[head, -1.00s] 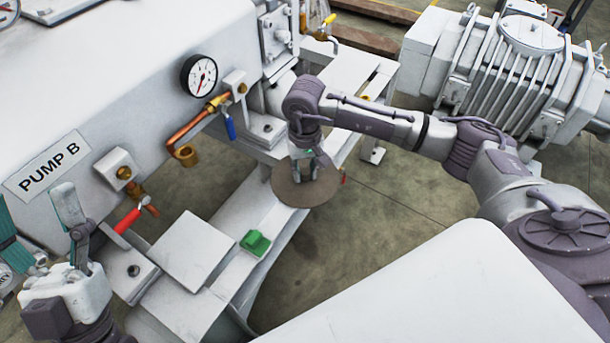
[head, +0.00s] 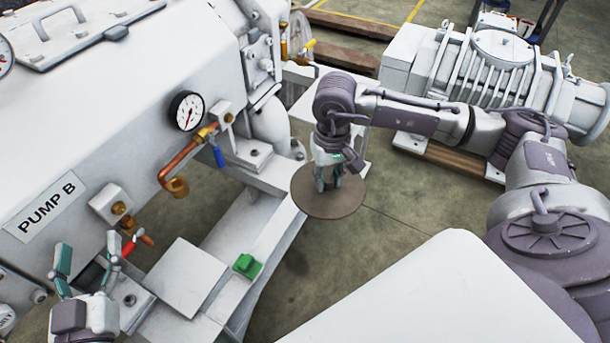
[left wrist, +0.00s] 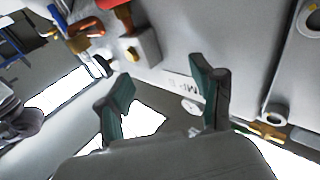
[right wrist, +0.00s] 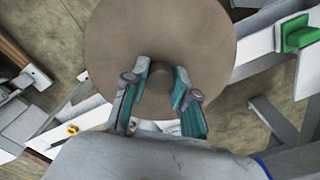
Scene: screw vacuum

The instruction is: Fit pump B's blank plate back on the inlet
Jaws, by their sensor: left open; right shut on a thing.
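The blank plate is a round brown-grey disc (head: 322,206) with a central knob, in the head view right of pump B's frame. My right gripper (head: 328,184) is above it and shut on its knob. In the right wrist view the plate (right wrist: 165,35) lies beyond the fingers (right wrist: 162,92), with the knob between them. Pump B is the large white machine with the PUMP B label (head: 46,206). My left gripper (head: 88,262) is open and empty near its red-handled valve (head: 132,243); it also shows open in the left wrist view (left wrist: 165,97). I cannot make out the inlet.
A pressure gauge (head: 187,111), a copper pipe (head: 180,160) and a blue-handled valve (head: 218,156) stick out from pump B's side. A green block (head: 247,265) sits on the white frame rail. A ribbed white machine (head: 490,70) stands at back right. Floor is clear around the plate.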

